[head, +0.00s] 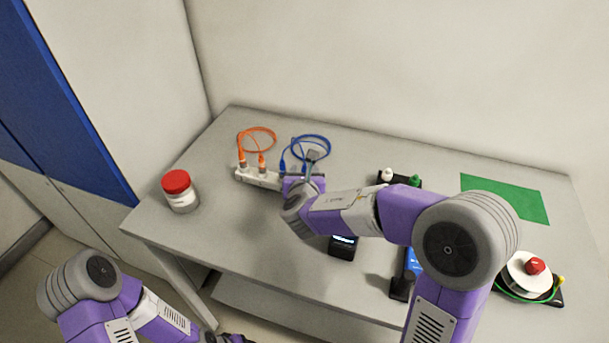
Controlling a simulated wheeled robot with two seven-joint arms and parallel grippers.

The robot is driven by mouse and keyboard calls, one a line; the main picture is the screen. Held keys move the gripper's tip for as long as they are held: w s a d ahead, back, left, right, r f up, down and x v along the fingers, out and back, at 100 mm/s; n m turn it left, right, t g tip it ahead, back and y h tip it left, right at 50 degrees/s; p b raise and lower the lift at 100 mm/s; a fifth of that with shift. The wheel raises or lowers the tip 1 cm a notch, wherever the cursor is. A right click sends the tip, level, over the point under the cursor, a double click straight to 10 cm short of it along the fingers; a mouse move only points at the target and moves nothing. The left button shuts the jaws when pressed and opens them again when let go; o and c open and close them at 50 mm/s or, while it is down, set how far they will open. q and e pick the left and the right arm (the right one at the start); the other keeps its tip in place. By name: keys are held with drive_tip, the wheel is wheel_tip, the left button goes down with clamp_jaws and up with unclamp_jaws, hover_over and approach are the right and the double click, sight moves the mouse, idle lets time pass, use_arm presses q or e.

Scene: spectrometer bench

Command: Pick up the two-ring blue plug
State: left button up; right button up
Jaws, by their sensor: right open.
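A blue cable (318,137) lies in a loop at the back of the bench. One blue plug (283,166) stands upright at the white socket strip (258,179); its rings are too small to count. The cable's other end runs behind my right gripper (313,160), which hides any plug there. My right gripper is open, over the right part of the strip, close to the blue cable; I cannot tell whether it touches a plug. My left arm is at the lower left, and its fingers are outside the picture.
An orange cable (257,130) with two plugs stands at the strip's left. A red-lidded jar (180,191) is on the left. A dark device (342,246) sits below my right forearm. A green mat (505,198) and a white spool (528,277) are on the right.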

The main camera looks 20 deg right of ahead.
drive_tip(key=shift+x, duration=0.9)
drive_tip(key=shift+c, duration=0.3)
clamp_jaws()
